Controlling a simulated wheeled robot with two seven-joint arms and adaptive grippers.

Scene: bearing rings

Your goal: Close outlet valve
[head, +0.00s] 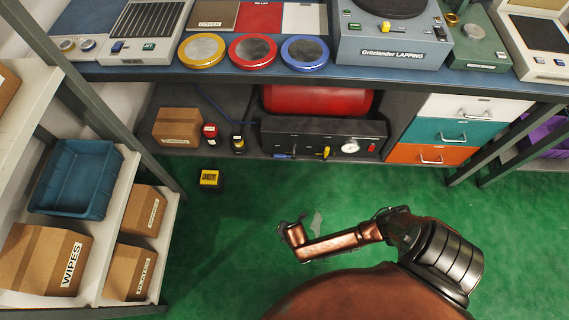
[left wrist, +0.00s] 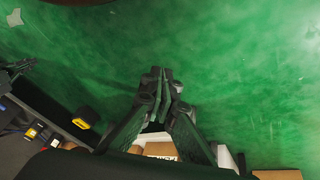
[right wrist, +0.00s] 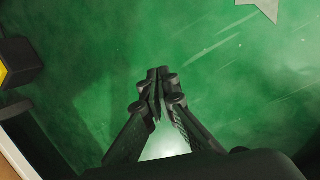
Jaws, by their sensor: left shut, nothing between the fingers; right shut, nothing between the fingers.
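Under the bench, a black panel (head: 300,138) stands in front of a red tank (head: 318,100). It carries a blue handle (head: 284,155), a yellow handle (head: 325,153), a round gauge (head: 350,146) and a red switch (head: 371,147). I cannot read which handle is the outlet valve. My left gripper (left wrist: 163,85) is shut and empty above the green floor. My right gripper (right wrist: 158,85) is also shut and empty above the floor. Neither gripper touches the panel. My copper arm crosses the lower middle of the head view, and no gripper shows clearly there.
A yellow-and-black block (head: 209,179) stands on the floor left of the panel. A cardboard box (head: 178,126) and small red and yellow items sit beside the tank. Drawers (head: 430,153) are at right, shelves with a blue bin (head: 75,180) at left. The floor before the panel is clear.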

